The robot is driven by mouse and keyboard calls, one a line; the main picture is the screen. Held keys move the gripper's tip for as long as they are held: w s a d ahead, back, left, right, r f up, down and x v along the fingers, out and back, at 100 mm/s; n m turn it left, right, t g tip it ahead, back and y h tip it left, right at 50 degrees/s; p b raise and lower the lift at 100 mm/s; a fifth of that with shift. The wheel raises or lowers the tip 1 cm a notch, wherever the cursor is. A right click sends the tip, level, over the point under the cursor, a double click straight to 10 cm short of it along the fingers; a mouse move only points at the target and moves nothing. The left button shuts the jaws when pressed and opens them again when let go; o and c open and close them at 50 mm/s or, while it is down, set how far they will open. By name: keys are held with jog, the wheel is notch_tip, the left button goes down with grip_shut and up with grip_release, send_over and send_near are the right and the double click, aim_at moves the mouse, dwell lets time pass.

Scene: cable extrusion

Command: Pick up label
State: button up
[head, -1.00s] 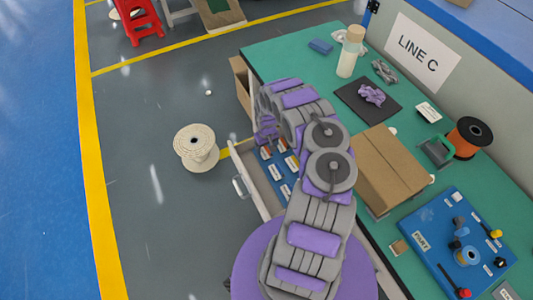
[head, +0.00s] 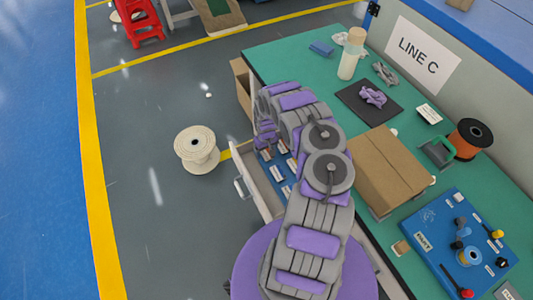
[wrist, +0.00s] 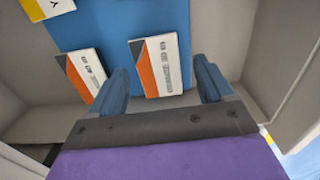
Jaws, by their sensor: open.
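In the wrist view, a white label with an orange stripe and a dark grey corner (wrist: 161,66) lies on a blue surface in a drawer. My gripper (wrist: 160,85) is open, one blue finger on each side of this label's near end. I cannot tell whether the fingers touch it. A second similar label (wrist: 82,75) lies tilted to the left, just outside the left finger. A yellow and white label (wrist: 47,8) shows at the top left. In the head view, labels lie in the open drawer (head: 262,190); my arm hides the gripper there.
The drawer's grey walls (wrist: 222,40) rise close around my gripper. In the head view, a cardboard box (head: 390,170) stands on the green table (head: 290,50) beside my arm. A blue board (head: 435,270) with small parts lies nearer. A cream spool (head: 197,150) stands on the floor.

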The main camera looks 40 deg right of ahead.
jog(key=shift+a, duration=0.15)
jog(key=shift+r, duration=0.1)
jog(key=shift+c, duration=0.7)
jog(key=shift+d, duration=0.45)
jog(key=c, duration=0.8)
jog(key=shift+a, duration=0.35)
